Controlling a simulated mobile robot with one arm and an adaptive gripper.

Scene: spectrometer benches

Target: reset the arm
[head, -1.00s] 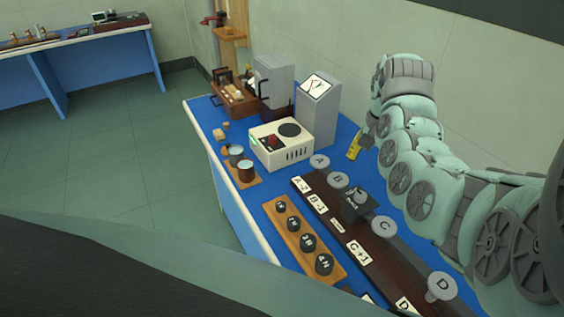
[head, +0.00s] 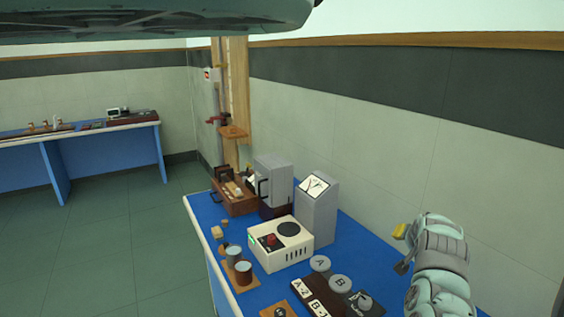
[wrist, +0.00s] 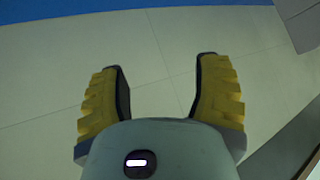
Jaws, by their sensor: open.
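My gripper (wrist: 160,78) is open and empty in the wrist view, its two yellow ridged fingers well apart with only pale floor or wall panels and a blue strip beyond them. In the head view my gripper (head: 399,248) shows small at the right, a yellow finger and a dark tip above the right edge of the blue bench (head: 340,238). My pale green arm comes down below it. The gripper touches nothing that I can see.
On the bench stand a cream instrument (head: 281,246) with a red knob, a grey meter box (head: 317,212), a grey cabinet (head: 273,182), a wooden tray (head: 236,203), two cups (head: 243,272) and lettered discs (head: 340,283). Another blue bench (head: 100,132) stands far left. A wall runs behind my arm.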

